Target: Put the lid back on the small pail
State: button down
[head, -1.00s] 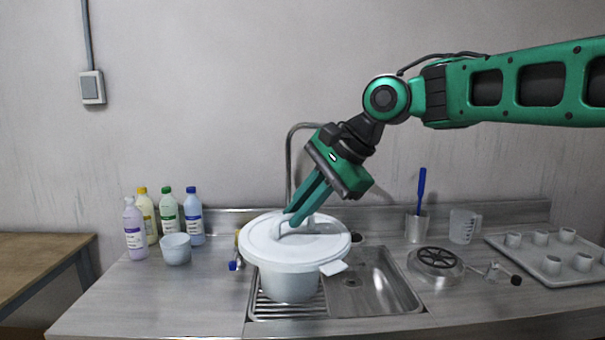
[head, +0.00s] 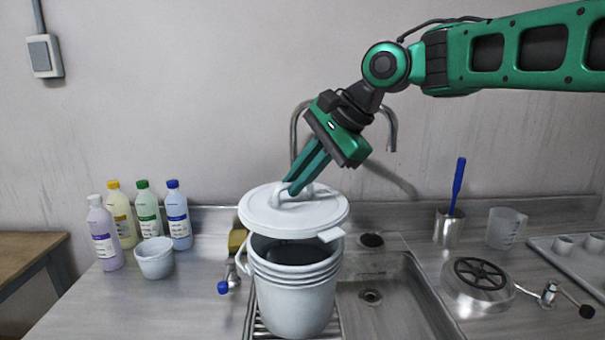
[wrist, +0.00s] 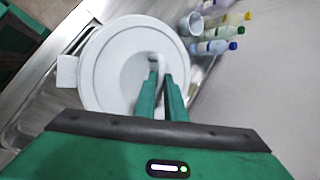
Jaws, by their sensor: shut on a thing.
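The white lid (head: 318,214) is round with a handle on top and a tab at its right front. My gripper (head: 293,190) is shut on the lid's handle and holds it above the small pail (head: 296,298). The pail is white and open, with a dark inside visible below the lid. It stands on the ribbed drainer at the left of the sink. The lid is apart from the rim at the front; its back edge hides whether it touches there. In the wrist view the lid (wrist: 110,75) fills the left middle and hides the pail, with my gripper (wrist: 158,75) on its handle.
Several bottles (head: 145,212) and a small white tub (head: 154,258) stand at the left. A blue-ended tap (head: 225,285) and a sponge (head: 237,240) are beside the pail.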

aim_at(298, 200)
jog(key=shift+w+d+f, duration=0.1)
jog(key=shift+d+f, duration=0.05)
jog(key=shift+f, duration=0.9)
jog(key=shift+w+d+f, duration=0.1)
jog(key=shift+f, duration=0.9)
jog(key=shift+s+f, duration=0.1)
jog(key=shift+f, duration=1)
jog(key=shift+s+a, duration=0.1)
jog(key=shift+s, duration=0.05)
jog(key=shift+f, duration=0.1)
dwell(0.3)
jog(key=c, duration=1.3)
grip_release()
jog(key=shift+o, duration=0.2)
jog(key=shift+r, duration=3.5)
